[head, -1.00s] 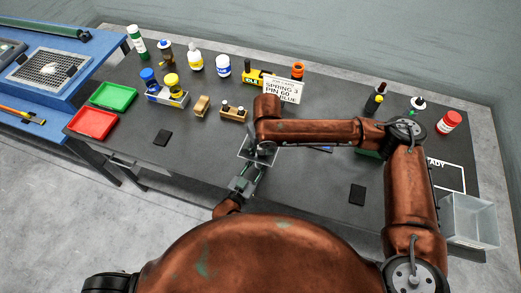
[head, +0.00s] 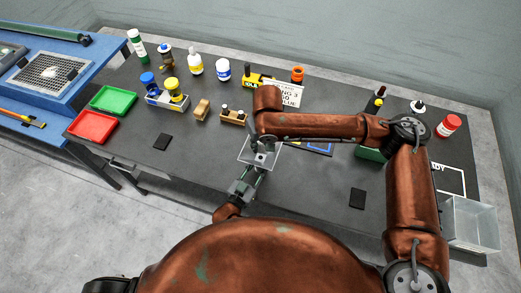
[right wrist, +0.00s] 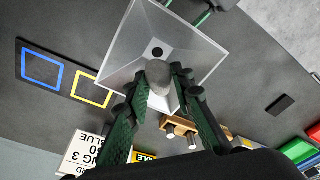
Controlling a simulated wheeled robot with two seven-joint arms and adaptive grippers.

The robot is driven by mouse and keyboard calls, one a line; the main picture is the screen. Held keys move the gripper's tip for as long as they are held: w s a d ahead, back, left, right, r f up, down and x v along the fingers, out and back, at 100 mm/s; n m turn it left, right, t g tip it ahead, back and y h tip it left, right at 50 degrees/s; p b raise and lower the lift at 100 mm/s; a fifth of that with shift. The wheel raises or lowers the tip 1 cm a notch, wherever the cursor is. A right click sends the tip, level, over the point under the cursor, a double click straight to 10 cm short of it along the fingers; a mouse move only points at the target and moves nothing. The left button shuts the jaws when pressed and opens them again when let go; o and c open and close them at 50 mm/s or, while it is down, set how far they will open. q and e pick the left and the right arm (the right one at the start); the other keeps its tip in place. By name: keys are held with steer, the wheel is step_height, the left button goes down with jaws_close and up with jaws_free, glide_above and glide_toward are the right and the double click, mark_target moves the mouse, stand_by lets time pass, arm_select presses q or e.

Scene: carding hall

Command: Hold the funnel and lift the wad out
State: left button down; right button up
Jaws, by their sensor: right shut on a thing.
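The clear square funnel (head: 246,151) is at the table's near side; it also shows in the right wrist view (right wrist: 200,50), with its dark round hole uncovered. My right gripper (head: 264,143) is over the funnel, and in the right wrist view its green fingers (right wrist: 158,88) are shut on the grey wad (right wrist: 158,72). The wad is clear of the hole; how high it is above the funnel's rim I cannot tell. My left gripper (head: 246,182) is at the funnel's near side. Its fingertips are partly hidden, so their grip on the funnel is unclear.
Behind stand a sign card (head: 284,94), a wooden block with pegs (head: 233,116) and several bottles. A red tray (head: 93,126) and a green tray (head: 113,99) lie left. A clear bin (head: 470,224) is at the right edge. Blue and yellow outlined squares (right wrist: 41,70) lie beside the funnel.

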mark_target(259, 143)
step_height(259, 143, up, 6)
steer(key=shift+f, duration=0.25)
arm_select(q)
steer(key=c, duration=1.5)
jaws_free()
steer(key=shift+o, duration=0.2)
steer(key=v, duration=1.2)
